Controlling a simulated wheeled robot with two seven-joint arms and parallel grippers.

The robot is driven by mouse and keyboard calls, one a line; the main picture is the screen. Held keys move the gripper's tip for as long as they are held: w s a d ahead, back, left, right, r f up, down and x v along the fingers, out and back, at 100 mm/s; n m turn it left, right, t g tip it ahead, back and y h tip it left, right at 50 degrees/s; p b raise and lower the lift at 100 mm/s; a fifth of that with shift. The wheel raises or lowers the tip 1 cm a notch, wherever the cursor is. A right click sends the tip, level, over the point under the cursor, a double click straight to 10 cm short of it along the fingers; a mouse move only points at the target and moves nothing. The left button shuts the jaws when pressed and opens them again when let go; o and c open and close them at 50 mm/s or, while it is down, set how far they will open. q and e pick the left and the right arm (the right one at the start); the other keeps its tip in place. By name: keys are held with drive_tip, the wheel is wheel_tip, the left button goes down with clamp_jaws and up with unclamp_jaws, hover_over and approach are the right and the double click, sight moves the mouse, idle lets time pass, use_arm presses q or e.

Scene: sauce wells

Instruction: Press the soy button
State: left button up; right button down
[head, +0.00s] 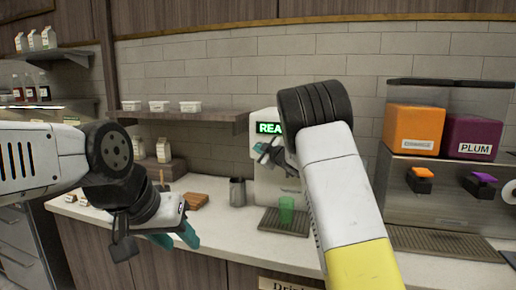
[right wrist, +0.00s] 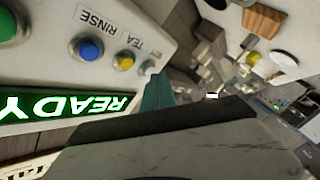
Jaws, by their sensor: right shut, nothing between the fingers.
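The white drinks machine (head: 264,185) stands on the counter with a lit green READY display (head: 268,128). In the right wrist view its panel (right wrist: 50,70) shows blue (right wrist: 86,48) and yellow (right wrist: 122,61) buttons, labelled RINSE and TEA. My right gripper (right wrist: 158,90) is shut and empty, close to the panel; contact cannot be told. It is partly hidden by my arm in the head view. My left gripper (head: 175,238) is open and empty over the counter's front.
A green cup (head: 287,210) stands on the machine's drip tray (head: 270,224). A metal canister (head: 237,191) and brown block (head: 194,201) are to the left. Orange (head: 413,129) and purple (head: 472,138) juice dispensers stand right. A shelf with white tubs (head: 160,106) hangs behind.

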drive_tip(key=shift+w+d, duration=0.2)
drive_tip(key=shift+w, duration=0.25)
idle(0.6)
idle(0.4)
drive_tip(key=shift+s+a, duration=0.3)
drive_tip(key=shift+s, duration=0.55)
drive_tip(key=s, duration=0.1)
drive_tip(key=s+a, duration=0.1)
drive_tip(key=s, duration=0.2)
drive_tip(key=shift+s+a, duration=0.3)
drive_tip(key=shift+s, duration=0.1)
drive_tip(key=shift+d, duration=0.1)
